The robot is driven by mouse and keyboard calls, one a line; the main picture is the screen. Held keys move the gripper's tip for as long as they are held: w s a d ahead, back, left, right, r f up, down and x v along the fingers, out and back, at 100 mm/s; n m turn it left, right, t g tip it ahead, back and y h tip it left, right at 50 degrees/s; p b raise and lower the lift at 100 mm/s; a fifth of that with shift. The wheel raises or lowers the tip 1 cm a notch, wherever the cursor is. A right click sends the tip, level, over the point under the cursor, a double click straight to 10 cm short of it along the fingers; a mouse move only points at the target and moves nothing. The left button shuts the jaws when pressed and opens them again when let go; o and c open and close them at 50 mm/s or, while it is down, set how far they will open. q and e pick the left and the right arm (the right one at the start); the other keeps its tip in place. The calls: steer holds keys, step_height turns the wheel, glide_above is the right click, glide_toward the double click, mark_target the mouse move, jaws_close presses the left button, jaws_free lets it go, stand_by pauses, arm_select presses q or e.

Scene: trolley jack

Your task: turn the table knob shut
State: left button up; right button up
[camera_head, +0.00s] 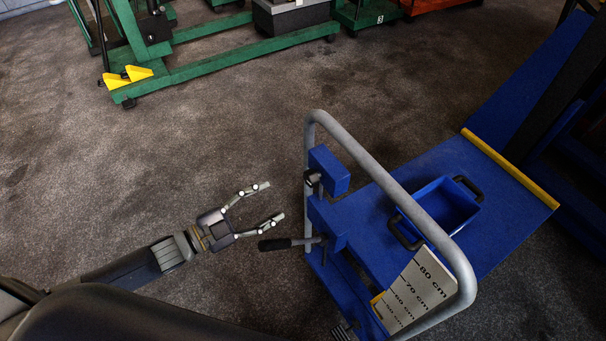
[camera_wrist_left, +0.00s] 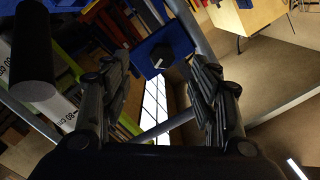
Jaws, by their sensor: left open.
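The trolley jack's blue table (camera_head: 500,210) has a grey tubular handle frame (camera_head: 375,165). A small black knob (camera_head: 312,177) sits on the frame's near side, beside an upper blue block (camera_head: 329,170). The knob also shows in the left wrist view (camera_wrist_left: 161,56), on a blue part between my fingers. My left gripper (camera_head: 275,201) is open and empty, short of the knob and pointing toward the frame. A lever with a black grip (camera_head: 275,244) sticks out just below the lower finger; the grip is large at left in the wrist view (camera_wrist_left: 32,55). My right gripper is out of view.
A blue bin (camera_head: 440,205) with black handles stands on the table, near a height scale plate (camera_head: 415,290). A yellow strip (camera_head: 510,167) edges the table's far end. A green lift frame (camera_head: 225,55) stands at the back. The floor between is clear.

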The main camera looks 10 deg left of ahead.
mark_target(308, 180)
arm_select(q)
steer(key=shift+m+h, duration=0.3)
steer(key=shift+h, duration=0.1)
steer(key=x, duration=0.3)
steer(key=r+x, duration=0.1)
steer(key=x, duration=0.3)
steer(key=p+x, duration=0.1)
steer(key=x, duration=0.3)
steer(key=shift+s+d+r, duration=0.1)
steer(key=shift+d+r, duration=0.05)
steer(key=shift+r, duration=0.05)
steer(key=shift+c, duration=0.5)
steer(key=c, duration=1)
